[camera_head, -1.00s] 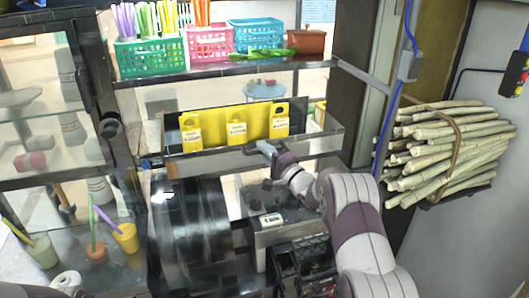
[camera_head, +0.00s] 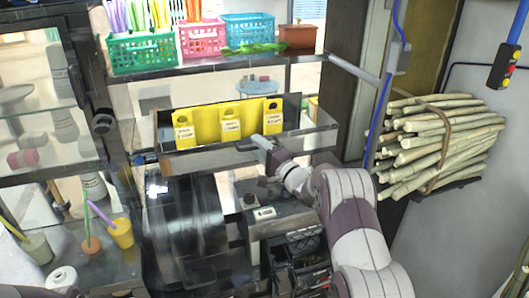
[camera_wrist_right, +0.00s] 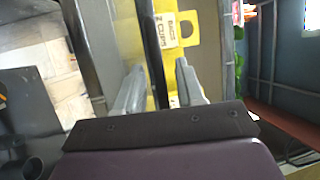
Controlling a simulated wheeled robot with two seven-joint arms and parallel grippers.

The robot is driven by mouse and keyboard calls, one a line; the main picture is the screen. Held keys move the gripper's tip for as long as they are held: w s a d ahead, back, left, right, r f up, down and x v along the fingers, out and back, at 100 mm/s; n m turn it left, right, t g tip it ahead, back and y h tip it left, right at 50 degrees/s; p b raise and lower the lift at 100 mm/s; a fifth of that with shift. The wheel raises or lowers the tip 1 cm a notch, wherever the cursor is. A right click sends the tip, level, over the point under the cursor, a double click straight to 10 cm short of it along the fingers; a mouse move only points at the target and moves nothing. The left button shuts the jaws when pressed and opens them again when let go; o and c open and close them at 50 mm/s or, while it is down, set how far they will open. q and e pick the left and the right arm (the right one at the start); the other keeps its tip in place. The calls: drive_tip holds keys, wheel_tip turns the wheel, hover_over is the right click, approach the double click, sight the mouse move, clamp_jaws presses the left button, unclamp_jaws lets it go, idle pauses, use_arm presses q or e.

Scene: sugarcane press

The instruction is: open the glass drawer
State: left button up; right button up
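The glass drawer (camera_head: 215,156) is a long, clear-fronted box below the upper shelf. Whether either finger touches the wall is unclear. My left gripper is out of view.
Green (camera_head: 143,52), pink (camera_head: 203,38) and blue (camera_head: 248,30) baskets stand on the shelf above. A sugarcane bundle (camera_head: 440,145) is on the right wall. Cups with straws (camera_head: 121,232) stand at the lower left. A press machine (camera_head: 205,235) is below the drawer.

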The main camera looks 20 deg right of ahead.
drive_tip(key=b+v, duration=0.4)
drive_tip(key=v, duration=0.8)
drive_tip(key=shift+s, duration=0.25)
drive_tip(key=shift+d, duration=0.1)
